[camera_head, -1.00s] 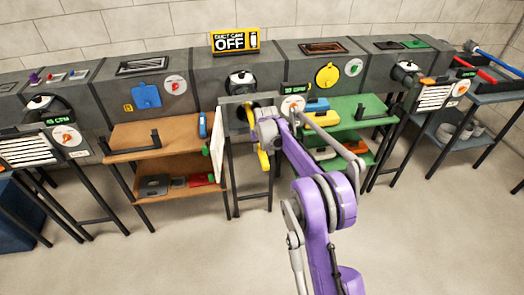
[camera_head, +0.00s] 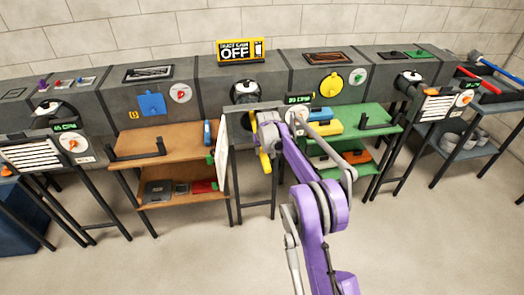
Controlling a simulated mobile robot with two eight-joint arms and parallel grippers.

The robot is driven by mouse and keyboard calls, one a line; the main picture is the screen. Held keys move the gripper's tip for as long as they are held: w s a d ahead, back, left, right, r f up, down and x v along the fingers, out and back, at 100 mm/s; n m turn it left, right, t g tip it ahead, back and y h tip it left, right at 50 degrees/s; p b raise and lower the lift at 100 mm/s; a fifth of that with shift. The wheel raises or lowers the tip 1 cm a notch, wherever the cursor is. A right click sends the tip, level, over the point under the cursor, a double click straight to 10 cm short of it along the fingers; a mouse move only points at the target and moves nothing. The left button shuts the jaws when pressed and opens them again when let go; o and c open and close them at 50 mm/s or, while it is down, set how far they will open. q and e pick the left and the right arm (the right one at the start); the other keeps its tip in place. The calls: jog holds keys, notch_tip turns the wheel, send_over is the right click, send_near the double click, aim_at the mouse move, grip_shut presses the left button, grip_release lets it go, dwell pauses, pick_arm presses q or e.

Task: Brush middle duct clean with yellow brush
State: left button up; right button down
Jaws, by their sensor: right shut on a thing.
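The middle duct (camera_head: 222,88) is the grey box section under the "DUCT CAM OFF" sign. Its open front hatch (camera_head: 223,155) hangs out as a pale panel on the left of the opening. My right gripper (camera_head: 262,122) is at the opening, mostly hidden by my own purple and grey arm. It is shut on the yellow brush (camera_head: 264,162), whose yellow end shows just below and in front of the opening. The brush's other end and the duct's inside cannot be made out. My left gripper is out of view.
A brown shelf (camera_head: 150,141) stands left of the middle duct, with a blue item (camera_head: 207,132) on it. A green shelf (camera_head: 372,138) stands to the right, holding blue and yellow items. The sign (camera_head: 240,51) stands on top. The floor in front is clear.

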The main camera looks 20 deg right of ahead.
aim_at(267, 166)
jog(key=s, duration=0.1)
jog(key=s+b, duration=0.1)
jog(key=s, duration=0.1)
jog(key=shift+a+f, duration=0.1)
jog(key=shift+a, duration=0.25)
jog(key=shift+s+a+b, duration=0.2)
jog(key=shift+s+b, duration=0.3)
jog(key=shift+s, duration=0.3)
jog(key=s, duration=0.2)
jog(key=s+a+b, duration=0.1)
jog(key=s, duration=0.1)
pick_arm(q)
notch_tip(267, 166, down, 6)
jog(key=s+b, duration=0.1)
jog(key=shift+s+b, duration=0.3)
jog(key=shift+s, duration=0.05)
pick_arm(e)
jog(key=s+a, duration=0.1)
jog(key=s, duration=0.5)
jog(key=shift+s+a, duration=0.3)
jog(key=shift+s, duration=0.05)
